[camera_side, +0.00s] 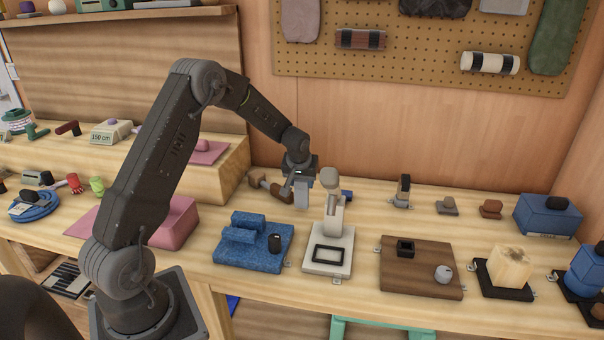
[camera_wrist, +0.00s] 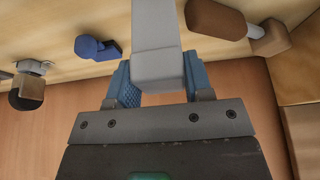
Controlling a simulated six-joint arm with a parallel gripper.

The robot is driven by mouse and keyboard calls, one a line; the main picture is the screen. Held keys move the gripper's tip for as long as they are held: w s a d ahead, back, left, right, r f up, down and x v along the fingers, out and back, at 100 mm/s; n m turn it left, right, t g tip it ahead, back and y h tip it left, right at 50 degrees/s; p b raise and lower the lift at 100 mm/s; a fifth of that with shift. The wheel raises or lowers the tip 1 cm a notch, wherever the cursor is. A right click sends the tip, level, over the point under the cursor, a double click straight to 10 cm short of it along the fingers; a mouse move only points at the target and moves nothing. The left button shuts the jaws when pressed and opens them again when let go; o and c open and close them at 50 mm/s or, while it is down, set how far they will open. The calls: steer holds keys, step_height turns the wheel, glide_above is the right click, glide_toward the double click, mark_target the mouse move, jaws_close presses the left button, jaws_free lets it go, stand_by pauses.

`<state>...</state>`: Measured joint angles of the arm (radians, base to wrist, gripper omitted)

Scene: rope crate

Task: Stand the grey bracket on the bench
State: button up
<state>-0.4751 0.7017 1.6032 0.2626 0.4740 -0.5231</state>
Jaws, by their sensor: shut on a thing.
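The grey bracket (camera_wrist: 155,25) is between the blue fingers of my gripper (camera_wrist: 158,82) in the wrist view. The fingers are shut on it, one on each side. Its grey body reaches away from the jaws towards the bench. In the side view my gripper (camera_side: 300,180) is over the back part of the bench (camera_side: 370,203), and the bracket (camera_side: 301,194) hangs below it. I cannot tell whether its lower end touches the bench.
A brown-handled tool (camera_side: 282,192) lies close beside the bracket, and also shows in the wrist view (camera_wrist: 215,19). A white stand (camera_side: 331,232) is close on the right. A small blue thing (camera_wrist: 97,48) is near. A blue block set (camera_side: 252,240) lies in front.

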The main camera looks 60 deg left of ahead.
steer(key=shift+f, duration=0.35)
steer(key=shift+f, duration=0.5)
stand_by(0.5)
steer(key=o, duration=1.2)
steer(key=v, duration=1.4)
